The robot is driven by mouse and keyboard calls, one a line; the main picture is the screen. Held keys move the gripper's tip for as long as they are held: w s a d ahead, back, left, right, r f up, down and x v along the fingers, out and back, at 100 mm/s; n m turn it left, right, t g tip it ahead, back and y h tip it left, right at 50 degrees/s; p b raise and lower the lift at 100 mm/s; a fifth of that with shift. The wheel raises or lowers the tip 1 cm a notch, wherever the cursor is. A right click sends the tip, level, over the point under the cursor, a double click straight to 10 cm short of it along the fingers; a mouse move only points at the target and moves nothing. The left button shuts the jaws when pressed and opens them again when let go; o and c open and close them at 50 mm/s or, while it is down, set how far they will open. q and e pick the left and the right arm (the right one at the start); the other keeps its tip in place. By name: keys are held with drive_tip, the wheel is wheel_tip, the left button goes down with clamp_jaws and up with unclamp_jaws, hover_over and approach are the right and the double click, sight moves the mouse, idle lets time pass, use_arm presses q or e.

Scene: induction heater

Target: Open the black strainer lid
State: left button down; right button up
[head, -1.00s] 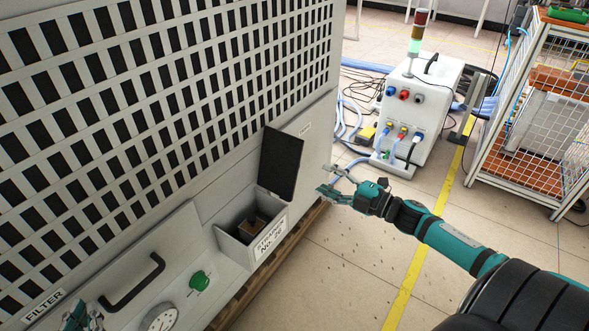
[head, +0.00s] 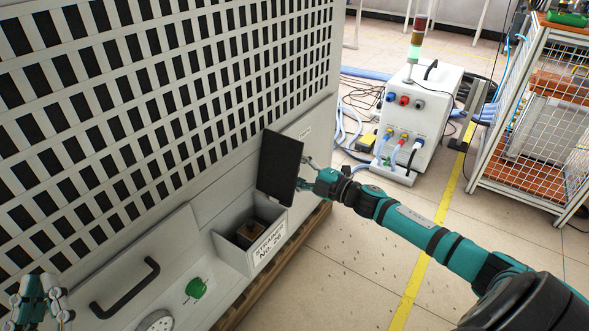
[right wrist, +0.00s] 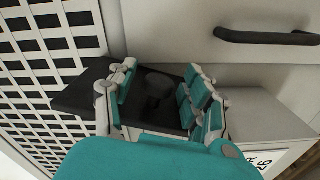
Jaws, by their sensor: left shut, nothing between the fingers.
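The black strainer lid (head: 279,168) stands raised, tilted up at the back of the strainer box (head: 258,254), which is open with a brown block (head: 250,234) inside. My right gripper (head: 304,172) is at the lid's right edge, partly hidden behind it. In the right wrist view my right gripper (right wrist: 158,98) has its fingers spread, with the dark lid (right wrist: 80,92) and a dark round knob between and beyond them. I cannot tell whether the fingers touch the lid. My left gripper (head: 38,305) is shut and empty at the lower left, far from the lid.
The grey machine's panel carries a black handle (head: 125,287), a green knob (head: 196,288) and a gauge (head: 155,322) left of the box. A white unit with cables (head: 415,115) and a wire-mesh rack (head: 530,130) stand behind. Floor right of the machine is open.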

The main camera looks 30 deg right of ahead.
clamp_jaws()
use_arm(q)
drive_tip(key=shift+w, duration=0.1)
use_arm(e)
drive_tip(key=shift+a+f, duration=0.15)
idle(0.3)
